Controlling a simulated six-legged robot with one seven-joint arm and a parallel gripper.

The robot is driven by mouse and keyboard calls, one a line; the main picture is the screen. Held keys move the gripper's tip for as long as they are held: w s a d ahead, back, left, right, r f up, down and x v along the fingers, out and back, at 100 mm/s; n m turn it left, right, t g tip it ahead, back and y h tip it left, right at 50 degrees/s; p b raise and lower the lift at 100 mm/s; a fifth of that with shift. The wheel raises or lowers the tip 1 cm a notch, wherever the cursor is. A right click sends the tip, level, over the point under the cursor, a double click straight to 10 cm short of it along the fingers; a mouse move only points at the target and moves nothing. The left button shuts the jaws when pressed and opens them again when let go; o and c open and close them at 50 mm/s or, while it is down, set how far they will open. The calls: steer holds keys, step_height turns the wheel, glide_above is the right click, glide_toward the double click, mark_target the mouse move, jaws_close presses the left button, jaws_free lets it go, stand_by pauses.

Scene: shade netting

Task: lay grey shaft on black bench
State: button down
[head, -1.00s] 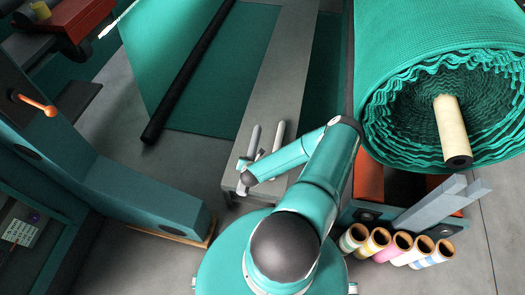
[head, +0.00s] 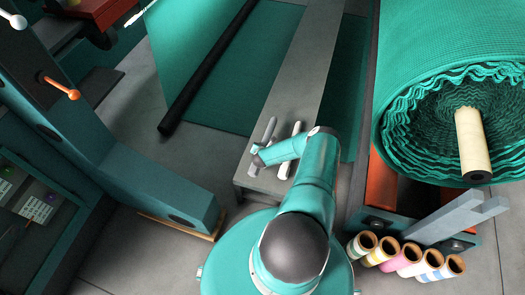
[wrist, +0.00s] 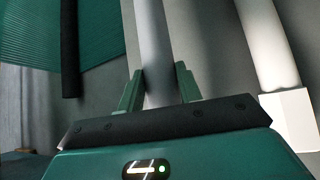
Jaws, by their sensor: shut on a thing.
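A slim grey shaft (wrist: 153,45) runs between my two gripper fingers in the wrist view. My gripper (wrist: 158,88) is shut on it. In the head view my gripper (head: 257,158) is low at the near end of a long grey bench (head: 303,75), with the grey shaft (head: 269,130) pointing away over the bench top. I cannot tell whether the shaft touches the top. A paler shaft (head: 296,129) lies beside it on the right, apart from it. In the wrist view this paler shaft (wrist: 266,40) ends in a white block (wrist: 290,115).
A black roller (head: 205,75) lies left of the bench on green netting. A large netting roll (head: 450,85) stands right, above several coloured spools (head: 408,258). A teal machine frame (head: 130,165) stands left. Floor between frame and bench is clear.

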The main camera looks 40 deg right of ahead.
steer(key=shift+a+x, duration=0.25)
steer(key=shift+x, duration=1.3)
steer(key=shift+w+f, duration=0.15)
steer(key=shift+f, duration=1.55)
steer(key=c, duration=0.9)
jaws_free()
steer(key=shift+f, duration=0.1)
steer(key=shift+c, duration=0.2)
